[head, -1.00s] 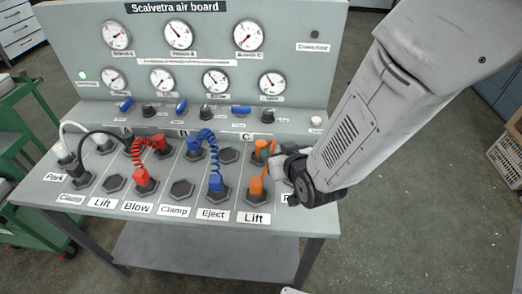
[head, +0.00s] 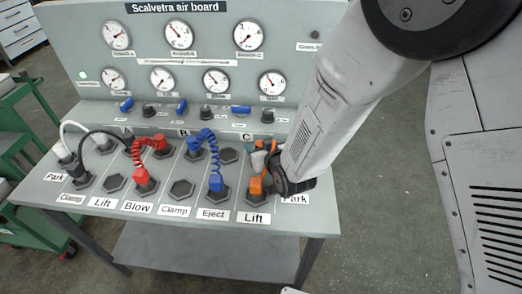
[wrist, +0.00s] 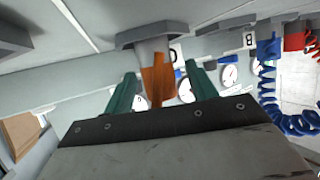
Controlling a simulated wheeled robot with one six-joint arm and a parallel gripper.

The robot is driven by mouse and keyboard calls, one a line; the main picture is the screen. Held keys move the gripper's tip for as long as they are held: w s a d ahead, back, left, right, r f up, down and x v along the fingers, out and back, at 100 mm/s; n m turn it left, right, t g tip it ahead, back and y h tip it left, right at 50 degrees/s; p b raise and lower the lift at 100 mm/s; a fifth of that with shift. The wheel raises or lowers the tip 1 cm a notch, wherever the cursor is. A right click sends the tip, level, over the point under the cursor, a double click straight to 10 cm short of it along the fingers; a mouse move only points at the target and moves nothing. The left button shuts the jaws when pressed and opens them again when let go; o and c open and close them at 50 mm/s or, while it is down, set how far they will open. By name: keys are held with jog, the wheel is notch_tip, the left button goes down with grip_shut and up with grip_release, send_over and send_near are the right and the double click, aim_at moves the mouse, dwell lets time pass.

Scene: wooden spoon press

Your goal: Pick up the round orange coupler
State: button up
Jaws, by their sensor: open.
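An orange coupler (wrist: 158,76) stands in a grey hexagonal socket (wrist: 152,34) in the wrist view. It appears to be the far orange end under the C label (head: 245,138) in the head view, mostly hidden there by my wrist. My gripper (wrist: 160,74) is open. Its two green fingers lie on either side of this coupler, with gaps visible on both sides. A second orange coupler (head: 256,186) sits in the socket above the Lift label (head: 254,218), just left of my wrist. I cannot tell the round shape clearly.
A blue coiled hose (head: 208,142) and a red one (head: 138,158) link sockets to the left. Black and white hoses (head: 80,130) are farther left. The gauge panel (head: 200,50) rises behind, with knobs along its foot. Open floor lies right of the bench.

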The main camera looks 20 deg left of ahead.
jog(key=c, duration=1.1)
jog(key=shift+r, duration=0.15)
